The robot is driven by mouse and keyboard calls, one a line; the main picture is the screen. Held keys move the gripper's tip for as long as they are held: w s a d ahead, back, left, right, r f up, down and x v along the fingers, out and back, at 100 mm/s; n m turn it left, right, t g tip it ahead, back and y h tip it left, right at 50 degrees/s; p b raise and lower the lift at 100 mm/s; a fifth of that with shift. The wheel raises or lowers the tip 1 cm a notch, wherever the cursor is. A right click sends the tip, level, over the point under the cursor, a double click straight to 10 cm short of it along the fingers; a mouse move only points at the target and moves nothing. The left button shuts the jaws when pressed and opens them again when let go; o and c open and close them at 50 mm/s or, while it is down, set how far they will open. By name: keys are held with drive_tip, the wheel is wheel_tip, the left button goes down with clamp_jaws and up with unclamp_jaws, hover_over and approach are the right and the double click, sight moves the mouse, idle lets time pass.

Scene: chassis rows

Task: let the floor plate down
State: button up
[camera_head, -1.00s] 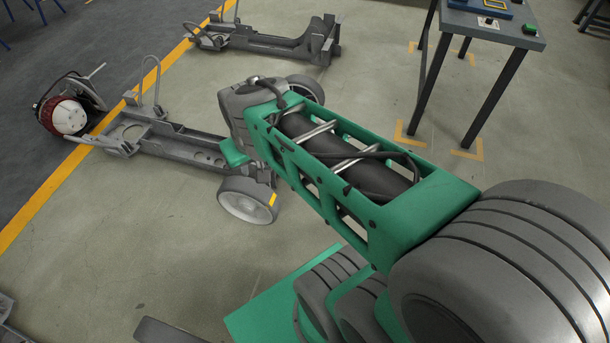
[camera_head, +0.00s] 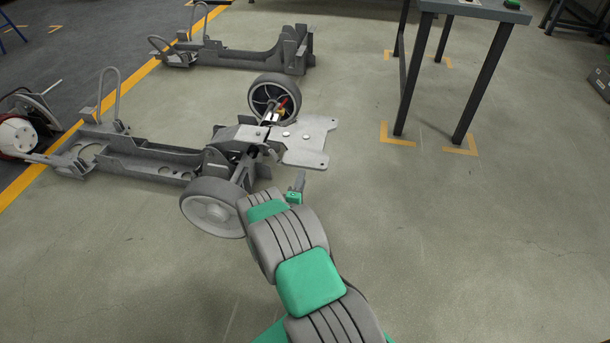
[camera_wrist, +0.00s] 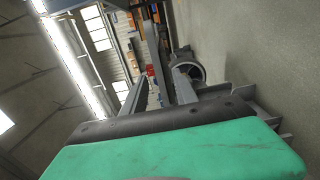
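The light grey floor plate (camera_head: 308,141) juts out from the right end of the nearer chassis (camera_head: 150,152), between its two wheels, in the head view. It looks about level, but I cannot tell its exact tilt or whether anything bears it from below. My gripper (camera_head: 298,182) is just below the plate's near edge in the picture. I cannot tell whether it touches the plate. In the wrist view, a green part of mine with a dark edge fills the bottom, and the plate cannot be made out.
The near wheel (camera_head: 214,207) stands close left of my arm, the far wheel (camera_head: 274,97) behind the plate. A second chassis (camera_head: 240,58) lies farther back. A dark-legged table (camera_head: 473,85) stands at the right. A reel (camera_head: 22,132) is at the left. The floor right of my arm is clear.

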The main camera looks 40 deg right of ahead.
sight(305, 168)
drive_tip(key=b+x, duration=0.1)
drive_tip(key=x, duration=0.6)
drive_tip(key=shift+w+d+r+b, duration=0.15)
drive_tip(key=shift+d+b, duration=0.05)
drive_tip(key=shift+b, duration=0.15)
drive_tip(key=shift+c, duration=0.4)
clamp_jaws()
idle(0.5)
